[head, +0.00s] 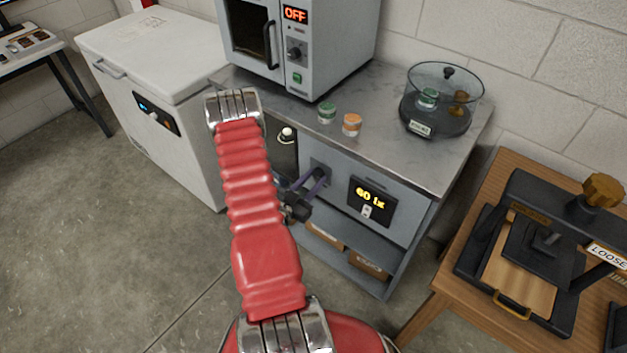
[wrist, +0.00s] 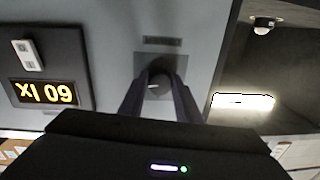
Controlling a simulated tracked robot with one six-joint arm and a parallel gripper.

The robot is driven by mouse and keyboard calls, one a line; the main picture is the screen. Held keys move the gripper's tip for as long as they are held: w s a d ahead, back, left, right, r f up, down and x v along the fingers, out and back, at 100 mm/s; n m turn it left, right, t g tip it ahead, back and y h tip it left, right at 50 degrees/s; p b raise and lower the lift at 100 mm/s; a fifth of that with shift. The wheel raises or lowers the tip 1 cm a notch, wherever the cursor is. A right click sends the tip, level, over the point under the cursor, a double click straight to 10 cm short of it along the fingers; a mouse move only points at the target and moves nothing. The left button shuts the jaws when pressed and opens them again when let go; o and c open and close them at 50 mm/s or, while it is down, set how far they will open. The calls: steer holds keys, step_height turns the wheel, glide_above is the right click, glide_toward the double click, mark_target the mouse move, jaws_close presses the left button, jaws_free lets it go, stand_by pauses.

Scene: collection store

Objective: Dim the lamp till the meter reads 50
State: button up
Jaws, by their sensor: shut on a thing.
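The meter (head: 371,200) is a dark display on the cabinet front and reads 60 lx in yellow digits. It also shows upside down in the wrist view (wrist: 45,93). My gripper (head: 319,176) is at the grey plate (head: 318,164) left of the meter. In the wrist view its two fingers (wrist: 160,84) are closed on the dimmer knob (wrist: 155,86), which is mostly hidden between them. A bright white lamp panel (wrist: 243,101) is lit in the dark bay beside the knob.
A green-lidded jar (head: 327,113) and an orange-lidded jar (head: 352,124) stand on the counter (head: 390,150). An oven reading OFF (head: 295,50) and a glass desiccator (head: 440,100) stand behind. A wooden table with a press (head: 540,245) is at right. Open floor lies at left.

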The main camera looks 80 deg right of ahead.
steer(key=shift+n, duration=1.2)
steer(key=o, duration=1.1)
steer(key=shift+c, duration=0.2)
steer(key=v, duration=1.4)
steer(key=shift+d+r, duration=0.1)
